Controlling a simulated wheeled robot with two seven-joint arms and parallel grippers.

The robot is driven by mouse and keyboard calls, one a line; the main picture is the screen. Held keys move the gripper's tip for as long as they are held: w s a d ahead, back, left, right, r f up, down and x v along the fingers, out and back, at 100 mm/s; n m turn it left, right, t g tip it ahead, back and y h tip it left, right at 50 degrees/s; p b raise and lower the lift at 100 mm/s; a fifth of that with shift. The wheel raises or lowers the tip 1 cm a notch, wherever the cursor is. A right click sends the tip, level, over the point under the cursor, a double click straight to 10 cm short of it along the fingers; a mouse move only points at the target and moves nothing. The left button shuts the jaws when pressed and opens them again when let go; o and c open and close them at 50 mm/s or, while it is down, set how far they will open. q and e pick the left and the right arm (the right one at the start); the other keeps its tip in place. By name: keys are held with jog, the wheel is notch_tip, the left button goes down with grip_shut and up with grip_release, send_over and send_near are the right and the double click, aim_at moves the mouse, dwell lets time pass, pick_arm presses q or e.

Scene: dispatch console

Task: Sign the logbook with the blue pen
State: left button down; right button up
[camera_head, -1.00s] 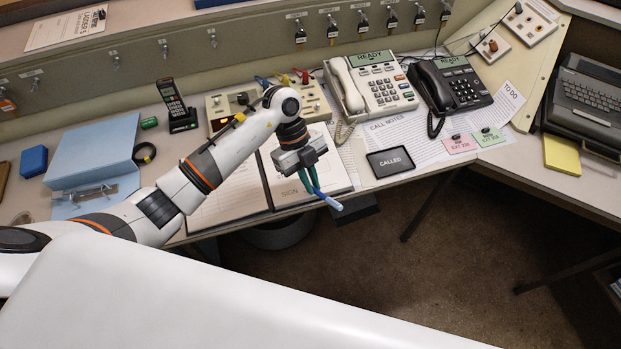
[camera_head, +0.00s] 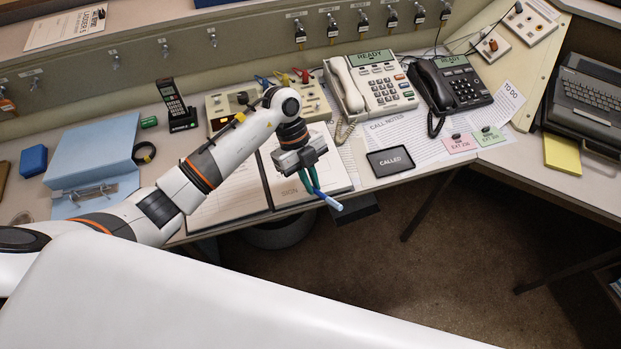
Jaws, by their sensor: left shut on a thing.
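The logbook (camera_head: 232,196) lies open on the desk, and my left arm covers part of it. Its right page (camera_head: 337,172) carries the word SIGN near the lower edge. My left gripper (camera_head: 318,190) is shut on the blue pen (camera_head: 332,203). The pen is tilted, with its light-coloured end down and to the right, near the front edge of the right page. Whether the pen touches the page cannot be told. My right gripper is not in view.
A dark CALLED pad (camera_head: 390,161) lies right of the logbook. A cream phone (camera_head: 372,85) and a black phone (camera_head: 450,84) stand behind it. The desk's front edge is close to the pen.

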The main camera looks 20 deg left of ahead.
pick_arm(q)
jog(key=shift+f, duration=0.35)
dwell(0.5)
jog(key=shift+w+d, duration=0.1)
jog(key=shift+w, duration=0.05)
jog(key=shift+w+d, duration=0.2)
jog(key=shift+w, duration=0.15)
jog(key=shift+w+d+b, duration=0.15)
jog(key=shift+b, duration=0.15)
jog(key=shift+w+d, duration=0.2)
jog(key=shift+w, duration=0.05)
jog(key=shift+d, duration=0.25)
jog(key=shift+w+d, duration=0.2)
jog(key=shift+d, duration=0.15)
jog(key=shift+d, duration=0.15)
